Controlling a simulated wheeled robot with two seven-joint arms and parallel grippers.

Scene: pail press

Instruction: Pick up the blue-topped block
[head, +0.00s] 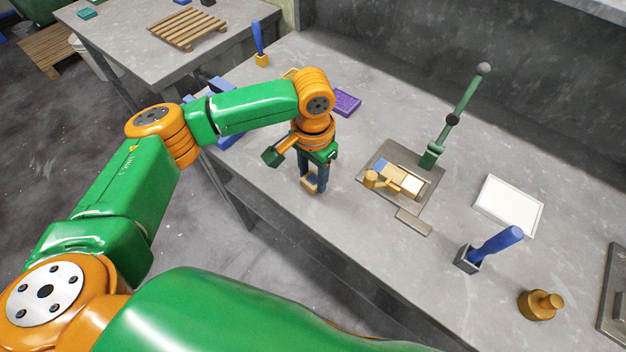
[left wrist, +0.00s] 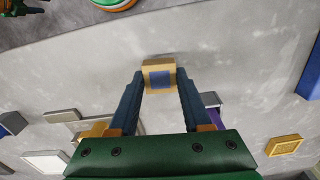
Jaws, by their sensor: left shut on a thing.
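The blue-topped block (left wrist: 159,77) is a small tan block with a blue square on top. It sits between the fingertips of my left gripper (left wrist: 160,82) in the left wrist view. In the head view my left gripper (head: 313,181) points down over the table near its front edge, shut on the block (head: 309,184), which is partly hidden by the fingers. I cannot tell whether the block touches the table. My right gripper does not show in either view.
Right of my left gripper is a dark plate (head: 414,216) with tan and blue pieces and a green lever (head: 456,120). A white tray (head: 508,206), a blue-handled tool (head: 497,243) and a brass weight (head: 540,304) stand further right. A purple tray (head: 346,102) lies behind.

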